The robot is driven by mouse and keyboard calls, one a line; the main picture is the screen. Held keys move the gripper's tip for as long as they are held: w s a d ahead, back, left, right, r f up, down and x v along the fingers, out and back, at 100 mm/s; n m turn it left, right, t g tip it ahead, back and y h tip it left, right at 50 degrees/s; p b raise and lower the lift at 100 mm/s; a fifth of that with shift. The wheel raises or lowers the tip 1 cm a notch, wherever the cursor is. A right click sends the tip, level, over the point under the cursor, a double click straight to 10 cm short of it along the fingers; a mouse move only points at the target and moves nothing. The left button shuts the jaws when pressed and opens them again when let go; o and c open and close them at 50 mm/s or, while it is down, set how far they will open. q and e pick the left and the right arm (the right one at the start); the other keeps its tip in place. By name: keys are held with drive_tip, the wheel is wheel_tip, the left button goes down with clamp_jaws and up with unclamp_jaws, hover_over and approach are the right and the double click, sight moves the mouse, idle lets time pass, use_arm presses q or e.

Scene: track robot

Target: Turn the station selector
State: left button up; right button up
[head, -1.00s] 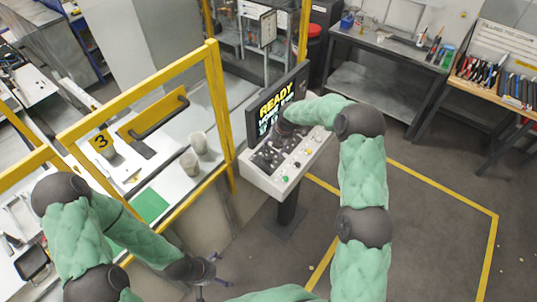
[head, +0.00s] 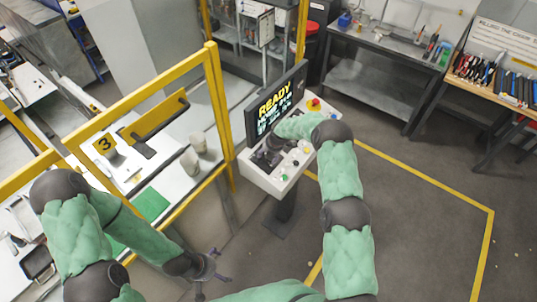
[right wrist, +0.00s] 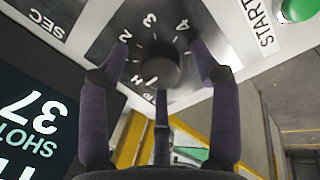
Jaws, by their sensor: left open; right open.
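The station selector is a round dark knob (right wrist: 152,70) with the numbers 1 to 4 printed around it; which number it points to is unclear. My right gripper (right wrist: 160,58) is open in the right wrist view. Its fingers are spread around the knob, one on each side and one below. I cannot tell whether they touch it. In the head view my right gripper (head: 266,157) is over the left part of the console panel (head: 250,172) and hides the selector. My left gripper (head: 212,268) is open and empty, low beside the yellow-framed fence, away from the console.
A screen reading READY (head: 275,103) stands behind the panel. A green START button (right wrist: 299,9) is close to the selector. A red button (head: 315,104) sits at the panel's far end. The yellow fence (head: 216,110) stands to the left. Floor right of the console is clear.

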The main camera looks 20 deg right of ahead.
drive_tip(key=c, duration=1.1)
